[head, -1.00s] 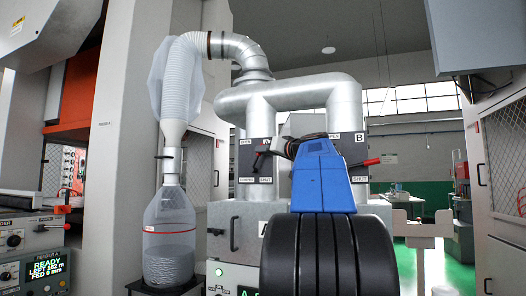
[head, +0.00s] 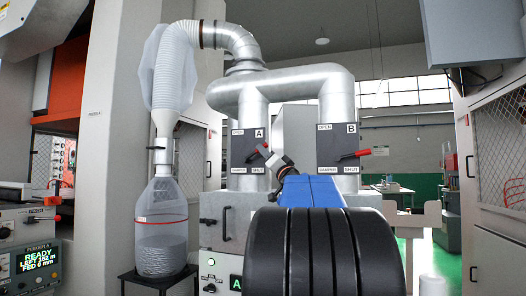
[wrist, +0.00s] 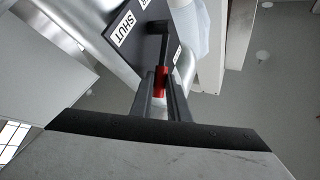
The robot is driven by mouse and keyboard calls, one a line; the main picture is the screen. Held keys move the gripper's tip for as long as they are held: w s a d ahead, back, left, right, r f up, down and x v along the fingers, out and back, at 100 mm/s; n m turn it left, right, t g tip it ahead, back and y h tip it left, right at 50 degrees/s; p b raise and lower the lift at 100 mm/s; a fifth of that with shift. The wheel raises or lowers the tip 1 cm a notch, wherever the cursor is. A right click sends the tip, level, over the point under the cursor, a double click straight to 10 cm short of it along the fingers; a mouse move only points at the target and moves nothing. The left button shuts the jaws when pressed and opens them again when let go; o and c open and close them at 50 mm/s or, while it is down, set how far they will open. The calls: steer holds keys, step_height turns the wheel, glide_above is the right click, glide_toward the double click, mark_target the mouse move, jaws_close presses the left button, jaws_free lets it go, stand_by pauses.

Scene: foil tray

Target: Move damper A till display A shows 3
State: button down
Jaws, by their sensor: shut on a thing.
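Damper A (head: 238,148) is a dark plate on the left vertical pipe, marked A, OPEN at the top and SHUT at the bottom. In the wrist view, my gripper (wrist: 161,92) is shut on the red grip (wrist: 161,76) of its black lever, near a SHUT label (wrist: 125,27). In the head view, my gripper (head: 265,151) is at the right side of that plate and covers most of the lever, so its exact angle is hard to read. Display A (head: 236,283) is lit green at the bottom edge. Its letter A shows; its number is hidden behind my arm.
Damper B (head: 336,141) is on the right pipe, its red-gripped lever (head: 359,155) pointing right and slightly up. A clear collection bottle (head: 161,225) stands on a stand at left. A feeder panel (head: 35,262) is at lower left.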

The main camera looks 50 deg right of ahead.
steer(key=shift+f+m, duration=0.2)
steer(key=shift+m, duration=0.1)
steer(key=c, duration=2)
jaws_free()
steer(key=shift+s, duration=0.1)
steer(key=v, duration=1.7)
steer(key=shift+a+f, duration=0.1)
steer(key=shift+f, duration=0.2)
